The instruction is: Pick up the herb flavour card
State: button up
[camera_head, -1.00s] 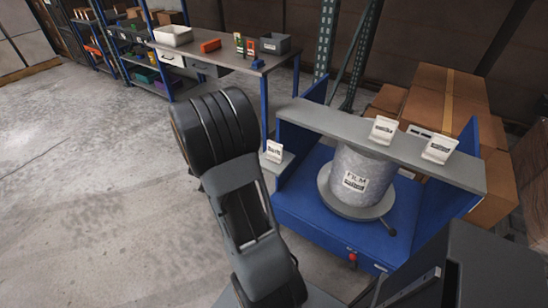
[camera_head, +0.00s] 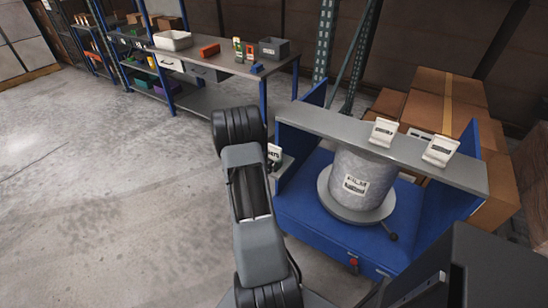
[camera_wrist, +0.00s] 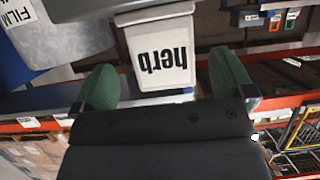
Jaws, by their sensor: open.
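The herb flavour card (camera_wrist: 161,58) is a white card with black "herb" lettering, upside down in the wrist view. In the head view the card (camera_head: 274,152) shows as a small white piece at the left of the blue stand, partly hidden by my arm. My gripper (camera_wrist: 163,80) is open, with one green fingertip on each side of the card in the picture. There is a visible gap between the card and each fingertip. I cannot tell whether the fingertips are level with the card in depth.
A blue stand (camera_head: 318,215) holds a film roll (camera_head: 356,190) under a grey shelf (camera_head: 330,130). Two other white cards stand on that shelf, one left (camera_head: 384,131) and one right (camera_head: 440,151). A workbench (camera_head: 215,60) stands behind. Open floor lies left.

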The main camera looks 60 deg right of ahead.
aim_at(273, 155)
jog(key=shift+x, duration=2.65)
jog(key=shift+r, duration=0.15)
jog(key=c, duration=0.8)
jog(key=shift+r, duration=0.1)
